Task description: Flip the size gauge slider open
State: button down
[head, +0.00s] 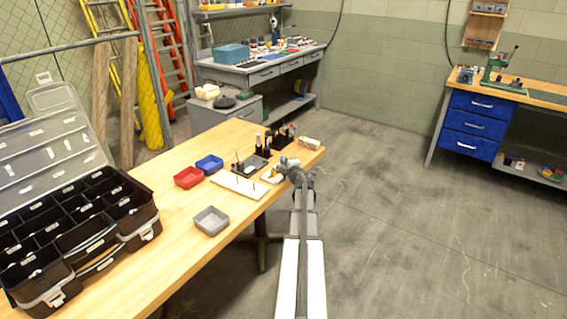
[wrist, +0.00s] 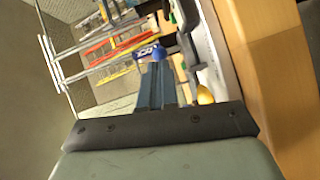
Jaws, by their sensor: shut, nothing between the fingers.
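My gripper (head: 286,165) is at the right end of the wooden table in the head view, low over its edge. In the wrist view its two fingers (wrist: 156,62) are together, with nothing held. A small white piece with a yellow part (head: 270,177) lies beside the gripper; a yellow knob-like part (wrist: 205,95) shows right of the fingers in the wrist view. A small blue part with white marks (wrist: 149,52) shows at the fingertips; I cannot tell whether they touch. I cannot make out which part is the size gauge slider.
A white board (head: 238,186), a dark tray (head: 249,168) and dark holders (head: 280,138) stand close by. Red (head: 188,178), blue (head: 209,164) and grey (head: 211,221) bins are to the left. An open toolbox (head: 75,235) fills the table's left end.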

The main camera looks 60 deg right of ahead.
jog(key=v, duration=0.9)
jog(key=shift+a, duration=0.1)
